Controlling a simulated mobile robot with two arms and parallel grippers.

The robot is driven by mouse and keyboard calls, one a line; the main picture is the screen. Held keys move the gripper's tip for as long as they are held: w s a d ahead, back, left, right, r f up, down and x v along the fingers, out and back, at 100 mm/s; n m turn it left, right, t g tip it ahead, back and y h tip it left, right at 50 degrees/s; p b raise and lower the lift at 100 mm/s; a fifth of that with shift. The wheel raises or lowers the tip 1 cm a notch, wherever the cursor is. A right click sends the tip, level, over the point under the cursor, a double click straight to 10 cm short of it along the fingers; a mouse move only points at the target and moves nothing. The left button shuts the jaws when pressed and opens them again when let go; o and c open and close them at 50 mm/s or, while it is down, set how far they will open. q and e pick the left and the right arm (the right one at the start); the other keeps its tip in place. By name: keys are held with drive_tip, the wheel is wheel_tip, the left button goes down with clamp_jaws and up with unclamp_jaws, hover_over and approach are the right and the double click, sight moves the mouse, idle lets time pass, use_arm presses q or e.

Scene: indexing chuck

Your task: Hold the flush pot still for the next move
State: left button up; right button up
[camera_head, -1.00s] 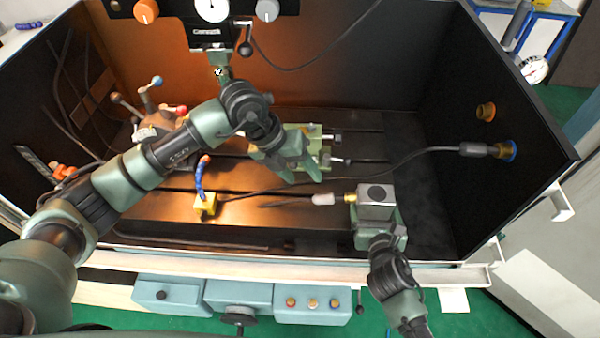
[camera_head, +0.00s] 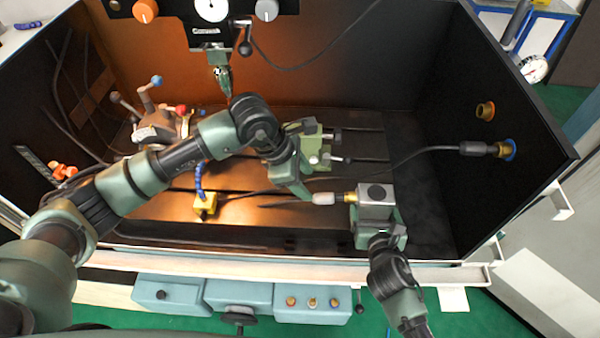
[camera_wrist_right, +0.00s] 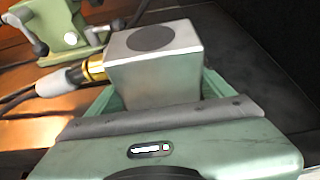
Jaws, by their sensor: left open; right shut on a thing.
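The flush pot, seen as a grey metal block with a dark round disc on top (camera_head: 376,194), is at the right front of the enclosure. A brass fitting (camera_head: 350,197) sticks out of its left side, with a pale plug (camera_head: 324,198) on it. The pot and plug also show in the right wrist view (camera_wrist_right: 150,75). My right gripper (camera_head: 378,222) is shut on the pot, with its fingers on either side. My left gripper (camera_head: 303,190) is open, with its fingertips just left of the plug; whether they touch it is unclear.
A green vise (camera_head: 312,148) stands behind my left gripper. A yellow block with a blue hose (camera_head: 205,204) sits on the slotted bed. A black cable runs to a socket on the right wall (camera_head: 508,150). A spindle (camera_head: 222,80) hangs above at the back.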

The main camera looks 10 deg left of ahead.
sight(319, 196)
use_arm(q)
drive_tip(key=x, duration=0.9)
drive_tip(key=shift+d+f, duration=0.1)
drive_tip(key=shift+f, duration=0.05)
drive_tip(key=c, duration=1.1)
clamp_jaws()
